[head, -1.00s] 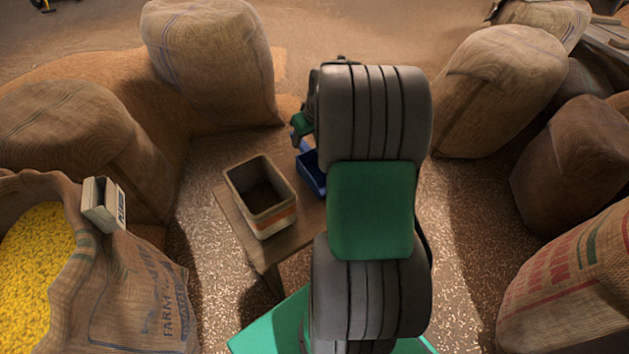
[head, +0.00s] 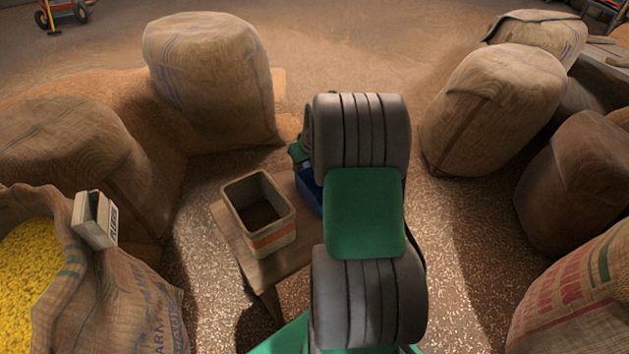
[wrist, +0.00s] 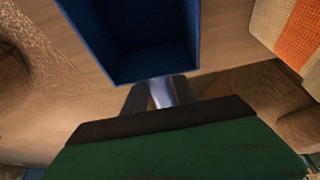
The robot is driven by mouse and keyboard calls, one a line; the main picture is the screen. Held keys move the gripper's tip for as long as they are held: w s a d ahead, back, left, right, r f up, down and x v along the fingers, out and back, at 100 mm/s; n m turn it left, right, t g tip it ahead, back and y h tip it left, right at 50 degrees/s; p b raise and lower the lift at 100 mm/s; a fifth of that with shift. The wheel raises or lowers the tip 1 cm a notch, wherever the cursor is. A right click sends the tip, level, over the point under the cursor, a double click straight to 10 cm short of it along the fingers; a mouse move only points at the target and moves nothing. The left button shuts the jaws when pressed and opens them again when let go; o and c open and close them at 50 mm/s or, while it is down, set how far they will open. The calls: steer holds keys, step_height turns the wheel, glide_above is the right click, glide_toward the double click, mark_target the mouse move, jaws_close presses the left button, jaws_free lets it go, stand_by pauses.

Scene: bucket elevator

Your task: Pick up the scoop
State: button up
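The blue scoop (wrist: 148,72) fills the top of the wrist view, its box-shaped bowl open toward the camera. A shiny metal handle (wrist: 161,92) comes from its near side. My gripper (wrist: 160,97) has its dark fingers on either side of this handle, and a narrow gap shows beside it. The fingers look open, and firm contact is not visible. In the head view the scoop (head: 308,193) sits on the small wooden table, mostly hidden by my arm. The fingertips are hidden there.
A tan bin with an orange band (head: 272,238) stands on the wooden table (head: 236,232), left of the scoop. An open sack of yellow grain (head: 118,298) with a small box (head: 95,218) on its rim is at left. Full sacks (head: 208,85) stand around.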

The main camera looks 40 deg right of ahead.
jaws_close()
steer(key=shift+r, duration=0.15)
stand_by(0.4)
steer(key=shift+r, duration=0.35)
step_height(320, 180, up, 3)
steer(key=shift+f+p, duration=0.15)
steer(key=shift+p, duration=0.55)
steer(key=s+a+r+p, duration=0.5)
steer(key=s+r, duration=0.4)
steer(key=s, duration=0.3)
steer(key=shift+s+a+r, duration=0.2)
steer(key=shift+s+a, duration=0.2)
